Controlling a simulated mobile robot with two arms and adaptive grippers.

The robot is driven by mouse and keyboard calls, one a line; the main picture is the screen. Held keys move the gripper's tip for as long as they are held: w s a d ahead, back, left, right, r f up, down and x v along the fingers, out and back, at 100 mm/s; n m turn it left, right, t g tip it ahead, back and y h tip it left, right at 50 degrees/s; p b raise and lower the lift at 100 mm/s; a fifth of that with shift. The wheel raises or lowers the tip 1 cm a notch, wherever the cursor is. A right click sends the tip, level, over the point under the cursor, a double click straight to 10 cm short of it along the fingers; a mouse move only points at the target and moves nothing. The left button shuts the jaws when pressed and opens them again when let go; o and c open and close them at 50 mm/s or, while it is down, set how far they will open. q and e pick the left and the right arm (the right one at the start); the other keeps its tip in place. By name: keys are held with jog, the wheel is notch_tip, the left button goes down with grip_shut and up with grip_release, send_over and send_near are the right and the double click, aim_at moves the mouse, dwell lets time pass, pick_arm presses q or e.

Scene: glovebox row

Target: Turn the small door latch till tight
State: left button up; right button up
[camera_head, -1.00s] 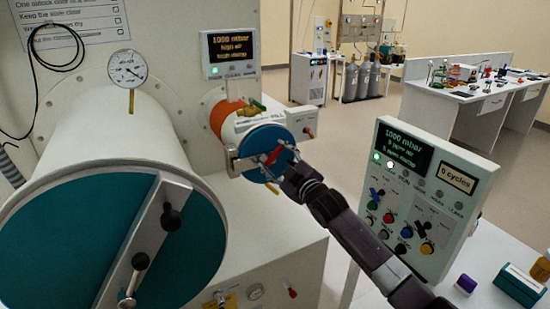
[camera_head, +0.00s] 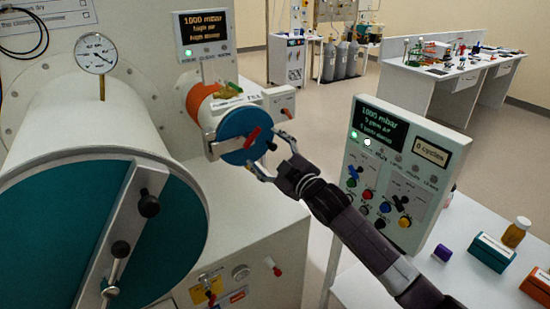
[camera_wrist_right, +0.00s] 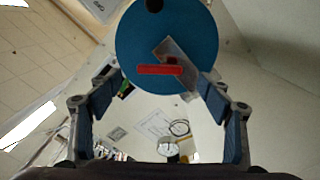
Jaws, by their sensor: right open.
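The small round door (camera_head: 245,137) is blue and closes the end of the small antechamber (camera_head: 206,101) in the head view. Its red latch handle (camera_head: 252,138) lies slanted across the door's face. In the right wrist view the small door (camera_wrist_right: 150,50) fills the upper middle, with the red latch handle (camera_wrist_right: 158,70) nearly level on a metal bracket (camera_wrist_right: 178,62). My right gripper (camera_head: 268,160) is open just in front of the door, to the lower right of the latch. In the wrist view its fingers (camera_wrist_right: 155,100) stand apart with nothing between them. My left gripper is not in view.
The large antechamber's teal door (camera_head: 150,225) with its black knobs fills the lower left. A control panel (camera_head: 395,165) stands right of my right arm. A purple-capped item (camera_head: 442,252), boxes (camera_head: 493,252) and a bottle (camera_head: 516,232) are on the right bench.

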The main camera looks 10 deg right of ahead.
jog(key=v, duration=0.5)
jog(key=shift+f, duration=0.1)
dwell(0.5)
jog(key=s+d+f+m+g+h+b, duration=0.1)
jog(key=s+d+f+m+g+h, duration=0.15)
jog(key=f, duration=1.05)
jog(key=s+d+f+m+g+h, duration=0.1)
jog(key=s+d+f, duration=0.2)
jog(key=f, duration=1.1)
jog(key=s+d+f+m+g+h+b, duration=0.1)
jog(key=s+d+f+m+g, duration=0.15)
jog(key=f, duration=1.05)
jog(key=s+d+f+m+g+h, duration=0.15)
jog(key=s+f+g, duration=0.25)
jog(key=s+f, duration=1.4)
jog(key=s+f+m+g, duration=0.1)
jog(key=s+f, duration=0.4)
jog(key=s, duration=0.7)
jog(key=s+f+m+g+b, duration=0.1)
jog(key=s+f+g, duration=0.2)
jog(key=s, duration=0.9)
jog(key=s+f+m+g, duration=0.1)
jog(key=s+f+g, duration=0.1)
jog(key=s+f, duration=0.6)
jog(key=s, duration=0.4)
jog(key=shift+a+f+b, duration=0.35)
jog(key=shift+a+f, duration=0.05)
